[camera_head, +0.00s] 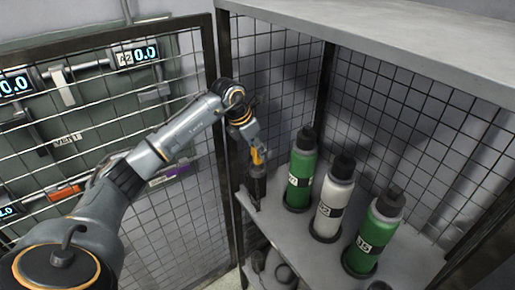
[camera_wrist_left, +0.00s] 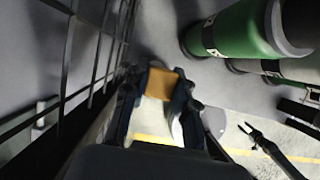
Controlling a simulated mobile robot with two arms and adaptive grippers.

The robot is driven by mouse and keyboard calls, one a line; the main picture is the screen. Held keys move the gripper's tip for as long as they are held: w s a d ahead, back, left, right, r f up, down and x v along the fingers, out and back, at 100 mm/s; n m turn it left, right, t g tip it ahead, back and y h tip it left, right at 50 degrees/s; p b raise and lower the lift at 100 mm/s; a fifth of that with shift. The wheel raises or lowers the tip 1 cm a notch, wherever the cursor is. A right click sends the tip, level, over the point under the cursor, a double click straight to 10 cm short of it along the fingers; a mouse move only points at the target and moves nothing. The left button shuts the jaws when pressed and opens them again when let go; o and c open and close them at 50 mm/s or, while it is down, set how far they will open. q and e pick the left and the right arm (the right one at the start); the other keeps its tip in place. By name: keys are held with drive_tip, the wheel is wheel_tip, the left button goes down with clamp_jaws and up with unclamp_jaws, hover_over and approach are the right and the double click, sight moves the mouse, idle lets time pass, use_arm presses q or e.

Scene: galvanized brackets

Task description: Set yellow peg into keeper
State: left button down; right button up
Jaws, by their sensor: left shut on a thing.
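The yellow peg (camera_wrist_left: 162,83) shows as a short orange-yellow block between the dark fingers of my left gripper (camera_wrist_left: 161,92) in the wrist view. The gripper is shut on it. In the head view my left gripper (camera_head: 257,188) points down beside the cage's dark front post, at the left front corner of the shelf. The fingers hide the peg there. I cannot clearly make out the keeper; the area under the fingers is dark and partly covered. I cannot tell whether the peg touches anything below.
A green cylinder (camera_head: 300,170) stands close right of my left gripper, with a white cylinder (camera_head: 333,198) and another green cylinder (camera_head: 374,234) beyond it on the grey shelf (camera_head: 310,262). Mesh panels enclose the shelf. A dark forked thing (camera_wrist_left: 262,138) shows over the floor.

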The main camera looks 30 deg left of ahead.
sight(257, 157)
use_arm(q)
drive_tip(key=shift+f, duration=0.2)
idle(0.3)
drive_tip(key=shift+f+b, duration=0.45)
drive_tip(key=shift+b, duration=0.05)
drive_tip(key=shift+f+b, duration=0.95)
drive_tip(key=shift+f, duration=0.35)
drive_tip(key=c, duration=1)
unclamp_jaws()
drive_tip(key=shift+r, duration=0.15)
drive_tip(key=v, duration=1.2)
